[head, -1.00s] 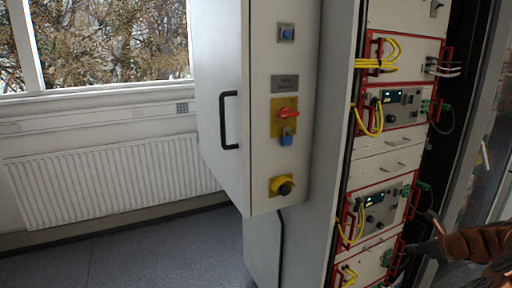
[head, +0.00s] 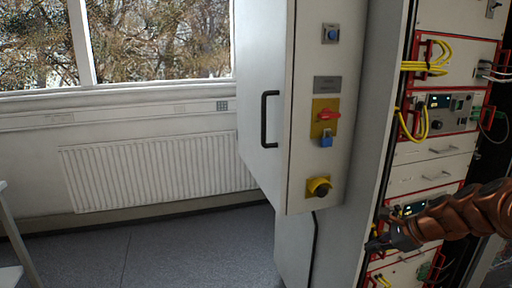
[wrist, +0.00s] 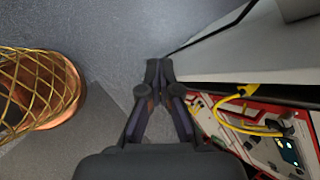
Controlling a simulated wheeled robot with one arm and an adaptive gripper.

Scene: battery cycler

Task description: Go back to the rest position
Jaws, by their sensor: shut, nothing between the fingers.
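My gripper (wrist: 158,72) is shut and empty in the wrist view, with its fingertips together over the grey floor. The cabinet edge and a rack unit with a yellow cable (wrist: 245,128) lie just to its right. In the head view my gripper (head: 372,244) is small and dark in front of the lower rack units. My copper-coloured arm reaches in from the right and covers part of them. The battery cycler cabinet (head: 380,130) stands with its rack units showing, including one with a lit display (head: 440,101).
A radiator (head: 160,172) is under the window.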

